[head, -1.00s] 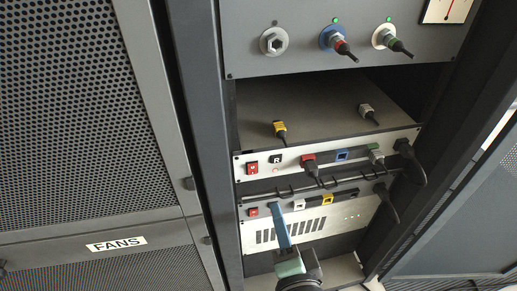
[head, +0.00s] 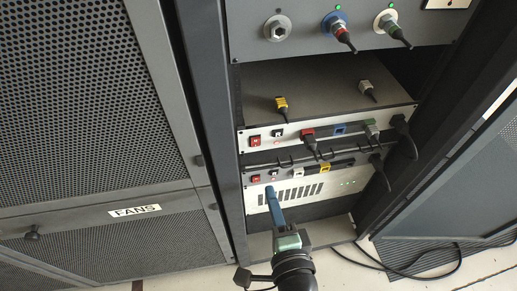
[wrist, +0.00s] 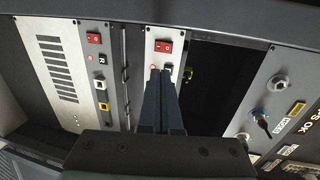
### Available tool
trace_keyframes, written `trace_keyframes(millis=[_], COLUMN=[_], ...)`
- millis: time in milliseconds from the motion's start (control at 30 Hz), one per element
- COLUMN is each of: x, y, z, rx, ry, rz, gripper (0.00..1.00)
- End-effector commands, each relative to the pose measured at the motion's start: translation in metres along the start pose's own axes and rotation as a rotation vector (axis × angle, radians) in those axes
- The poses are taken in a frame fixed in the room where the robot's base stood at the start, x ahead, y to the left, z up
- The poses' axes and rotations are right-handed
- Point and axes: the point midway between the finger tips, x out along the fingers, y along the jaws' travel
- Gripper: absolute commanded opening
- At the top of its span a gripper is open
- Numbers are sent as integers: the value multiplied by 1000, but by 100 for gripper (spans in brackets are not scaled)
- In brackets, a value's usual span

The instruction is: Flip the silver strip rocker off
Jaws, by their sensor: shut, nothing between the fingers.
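The upper strip (head: 348,144) has a pale silver front with a red rocker (head: 254,141) at its left end. In the wrist view this rocker (wrist: 163,46) stands just above my fingertips, with a small red light below it. A similar red rocker (head: 255,179) is on the strip below, and it shows at left in the wrist view (wrist: 93,38). My gripper (head: 270,191) is shut and empty, with long blue fingers. In the wrist view its tips (wrist: 163,72) overlap the silver strip beside a dark button. I cannot tell contact or which way the rocker is tipped.
Black plugs and cables (head: 401,140) stick out at the strips' right end. Yellow (head: 282,105) and grey plugs lie on the shelf above. A vented white panel (head: 300,195) is below. A perforated door (head: 80,100) stands left, and loose cable (head: 430,268) lies on the floor.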

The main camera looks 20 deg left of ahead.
Motion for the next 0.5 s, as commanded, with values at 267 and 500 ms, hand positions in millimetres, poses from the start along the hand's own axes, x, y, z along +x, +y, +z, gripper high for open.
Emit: trace_keyframes(millis=[267,500], x=[53,100], y=[-1,-3], z=[1,1], rx=[-2,-3], ry=[-4,-3], rz=[-3,-2], gripper=[0,0])
